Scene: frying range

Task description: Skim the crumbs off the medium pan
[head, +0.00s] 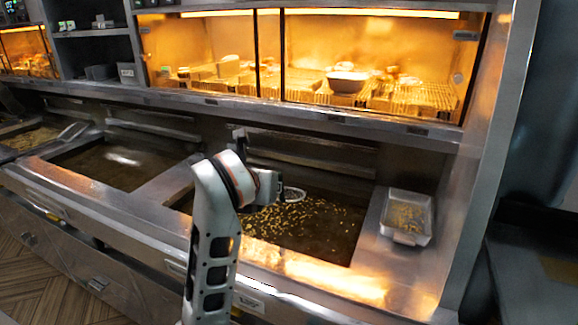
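A frying pan (325,243) with dark oil is sunk in the range, right of centre. Many pale crumbs (270,222) float in it, mostly in its left and middle part. My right gripper (272,187) is over the left back part of this pan and appears shut on a skimmer. The skimmer's round head (293,195) shows just right of the gripper, over or at the oil; I cannot tell whether it touches. The gripper hides most of the handle. My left gripper is not in view.
A metal tray (393,236) with crumbs in it stands on the ledge right of the pan. Another oil pan (115,168) lies to the left. A lit warming cabinet (300,55) is above the back, and a steel wall (495,130) closes off the right.

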